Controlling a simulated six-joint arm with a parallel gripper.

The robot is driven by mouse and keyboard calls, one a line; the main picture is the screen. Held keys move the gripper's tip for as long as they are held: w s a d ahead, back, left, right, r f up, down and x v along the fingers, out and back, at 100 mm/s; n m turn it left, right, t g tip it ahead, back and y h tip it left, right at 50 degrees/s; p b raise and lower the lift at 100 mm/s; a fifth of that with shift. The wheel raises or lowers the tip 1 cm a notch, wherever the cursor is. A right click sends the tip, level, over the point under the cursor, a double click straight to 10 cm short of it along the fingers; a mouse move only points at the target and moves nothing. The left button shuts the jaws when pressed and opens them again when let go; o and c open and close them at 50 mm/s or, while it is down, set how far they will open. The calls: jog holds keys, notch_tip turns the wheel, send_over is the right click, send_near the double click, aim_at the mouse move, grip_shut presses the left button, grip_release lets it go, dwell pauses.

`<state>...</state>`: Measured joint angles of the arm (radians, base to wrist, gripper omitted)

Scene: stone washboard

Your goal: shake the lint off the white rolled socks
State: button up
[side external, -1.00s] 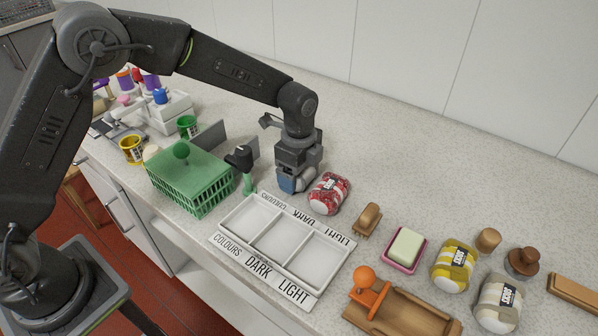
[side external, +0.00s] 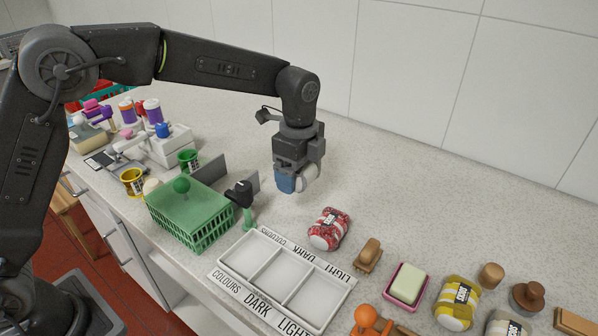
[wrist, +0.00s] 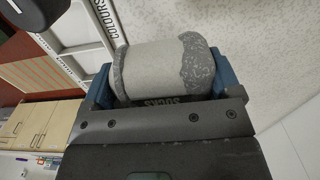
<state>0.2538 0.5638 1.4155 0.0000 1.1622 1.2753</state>
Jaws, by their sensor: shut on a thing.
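The white rolled socks (wrist: 150,68) fill the top of the wrist view, lying crosswise with grey speckled ends and an upside-down SOCKS label partly hidden by my gripper. My gripper (side external: 297,180) is shut on them, with a blue finger at each side. In the side external view the held socks (side external: 309,178) show as a pale bundle beside the blue finger, raised above the counter. Whether the grey specks are lint or pattern, I cannot tell.
A white three-part tray (side external: 240,292) marked COLOURS, DARK and LIGHT stands in front. Red socks (side external: 328,228), a brush (side external: 368,254) and a soap dish (side external: 406,284) are at right.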

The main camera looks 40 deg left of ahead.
jog(key=shift+c, duration=0.8)
jog(key=shift+r, duration=3)
jog(key=shift+r, duration=5.5)
jog(key=shift+f, duration=5.55)
